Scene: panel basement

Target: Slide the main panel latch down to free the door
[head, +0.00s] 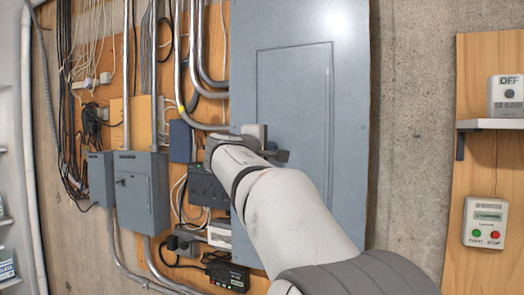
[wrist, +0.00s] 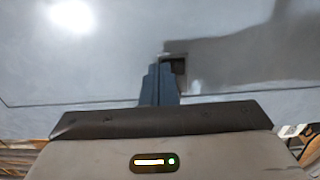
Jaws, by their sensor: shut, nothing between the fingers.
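The main panel (head: 345,90) is a tall blue-grey metal box on the wall, with a thin rectangular door outline (head: 290,47) on its front. The panel face also fills the upper wrist view (wrist: 90,65). My gripper (wrist: 162,68) is shut, with its dark blue fingers together and pointing at the panel. A small dark piece (wrist: 179,66), possibly the latch, shows just right of the fingertips; I cannot tell whether they touch. In the head view my gripper (head: 278,154) is at the door's left side, and my arm hides the lower door. No latch can be made out there.
Smaller grey boxes (head: 141,190), conduits (head: 197,60) and dark cables crowd the left of the panel. Bare concrete (head: 412,130) lies to its right. Farther right, a wooden board (head: 480,70) carries a shelf, an OFF box (head: 506,95) and a button box (head: 486,222).

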